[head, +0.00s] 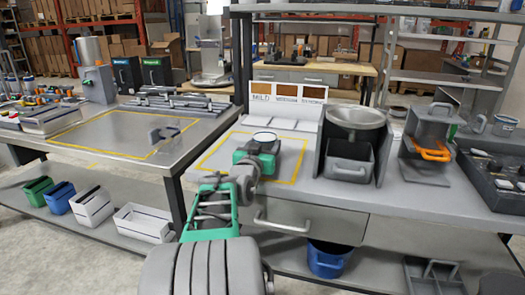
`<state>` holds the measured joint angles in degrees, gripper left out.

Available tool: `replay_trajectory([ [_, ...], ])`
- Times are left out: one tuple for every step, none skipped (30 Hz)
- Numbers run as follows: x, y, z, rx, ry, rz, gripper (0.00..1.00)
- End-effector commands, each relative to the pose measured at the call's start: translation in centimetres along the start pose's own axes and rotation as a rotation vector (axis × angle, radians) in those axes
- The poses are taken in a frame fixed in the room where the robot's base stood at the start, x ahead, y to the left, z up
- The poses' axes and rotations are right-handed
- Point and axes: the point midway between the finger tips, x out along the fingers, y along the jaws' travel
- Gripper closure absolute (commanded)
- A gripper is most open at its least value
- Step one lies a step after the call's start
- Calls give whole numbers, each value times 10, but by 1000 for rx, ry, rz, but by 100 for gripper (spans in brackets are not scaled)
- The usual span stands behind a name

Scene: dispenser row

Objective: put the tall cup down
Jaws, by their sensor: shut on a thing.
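My gripper (258,150) is over the right-hand bench (400,198), inside or above a yellow-outlined square (289,175). It is shut on what looks like the tall cup (264,136). Only the cup's pale round top with a dark rim shows above the green and dark gripper parts. The cup seems upright. Its lower body is hidden behind my gripper and arm, so I cannot tell whether its base touches the bench.
A panel (290,113) with three brown swatches stands behind the square. A dark hopper with a bin (347,168) and a stand with an orange handle (430,153) are to the right.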

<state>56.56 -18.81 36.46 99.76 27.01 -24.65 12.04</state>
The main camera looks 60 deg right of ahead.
Motion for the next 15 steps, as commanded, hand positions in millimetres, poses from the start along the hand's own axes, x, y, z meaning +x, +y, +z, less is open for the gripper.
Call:
replay_trajectory([
  [0, 2, 8, 1, 4, 3, 100],
  [0, 2, 8, 1, 5, 3, 100],
  [0, 2, 6, 2, 6, 4, 100],
  [0, 3, 5, 2, 6, 4, 100],
  [0, 3, 5, 2, 6, 5, 100],
  [0, 3, 5, 2, 6, 5, 100],
  [0, 3, 5, 2, 6, 5, 100],
  [0, 2, 5, 2, 6, 4, 100],
  [0, 2, 7, 1, 5, 4, 100],
  [0, 2, 8, 1, 5, 4, 100],
  [0, 2, 9, 1, 5, 3, 100],
  [0, 2, 10, 1, 5, 3, 100],
  [0, 2, 10, 1, 3, 3, 39],
  [0, 1, 9, 1, 3, 2, 36],
  [0, 1, 9, 1, 3, 2, 33],
])
